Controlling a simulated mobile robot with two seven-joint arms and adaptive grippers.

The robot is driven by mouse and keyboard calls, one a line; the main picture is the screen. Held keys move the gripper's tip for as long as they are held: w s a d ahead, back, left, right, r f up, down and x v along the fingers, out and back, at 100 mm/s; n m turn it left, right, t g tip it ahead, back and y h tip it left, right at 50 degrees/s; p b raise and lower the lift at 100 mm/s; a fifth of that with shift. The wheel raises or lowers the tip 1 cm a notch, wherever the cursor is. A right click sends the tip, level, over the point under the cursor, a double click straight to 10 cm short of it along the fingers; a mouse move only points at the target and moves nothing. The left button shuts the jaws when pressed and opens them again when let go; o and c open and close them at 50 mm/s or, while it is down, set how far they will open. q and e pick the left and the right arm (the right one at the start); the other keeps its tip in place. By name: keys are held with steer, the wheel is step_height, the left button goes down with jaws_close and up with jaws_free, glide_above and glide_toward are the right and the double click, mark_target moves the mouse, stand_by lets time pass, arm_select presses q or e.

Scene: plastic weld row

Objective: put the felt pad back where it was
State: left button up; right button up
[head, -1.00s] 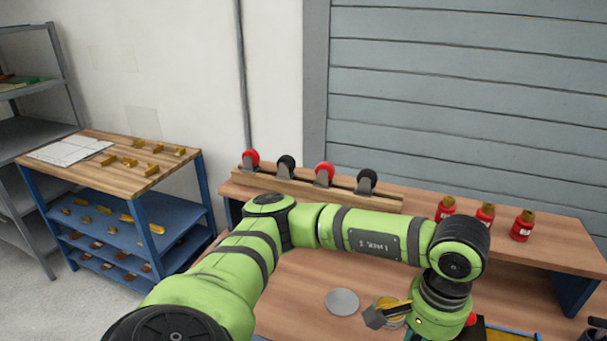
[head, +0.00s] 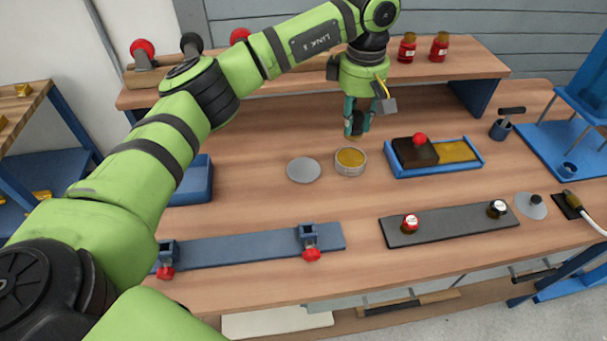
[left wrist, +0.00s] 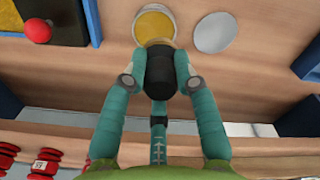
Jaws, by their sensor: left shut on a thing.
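My left gripper (head: 356,126) points down, just behind the round tin with yellow contents (head: 350,161). It is shut on a short black cylinder with a tan end, which I take to be the felt pad (left wrist: 187,73). Its tan end faces down toward the table; the fingers cover its sides in the head view, so I cannot tell if it touches. In the left wrist view the yellow tin (left wrist: 155,24) lies right beyond it, with a grey disc (left wrist: 214,31) beside. That disc (head: 303,170) lies left of the tin in the head view. My right gripper is out of view.
A blue tray (head: 402,174) holds a dark block with a red knob and a yellow surface. A blue strip (head: 240,249) with red-knobbed clamps and a dark strip (head: 440,228) lie at the front. Red bottles (head: 407,48) stand on the back shelf. Bare tabletop lies between.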

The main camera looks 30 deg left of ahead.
arm_select(q)
steer(key=w+n, duration=0.2)
steer(key=shift+d+r+n+b, duration=0.1)
steer(key=shift+n+b, duration=0.2)
steer(key=shift+n, duration=0.5)
steer(key=s+a+f, duration=0.2)
steer(key=a, duration=0.1)
steer(key=s+a+f+p, duration=0.1)
steer(key=s+a+f, duration=0.1)
steer(key=a, duration=0.1)
steer(key=s+a+f, duration=0.2)
steer(key=a, duration=0.1)
steer(key=shift+s+f+p, duration=0.2)
steer(key=shift+s+p, duration=0.15)
steer(key=shift+s, duration=0.05)
steer(key=shift+s+a+f, duration=0.1)
steer(key=shift+a+f, duration=0.05)
step_height(320, 180, down, 4)
steer(key=shift+r+p, duration=0.1)
steer(key=shift+p, duration=0.4)
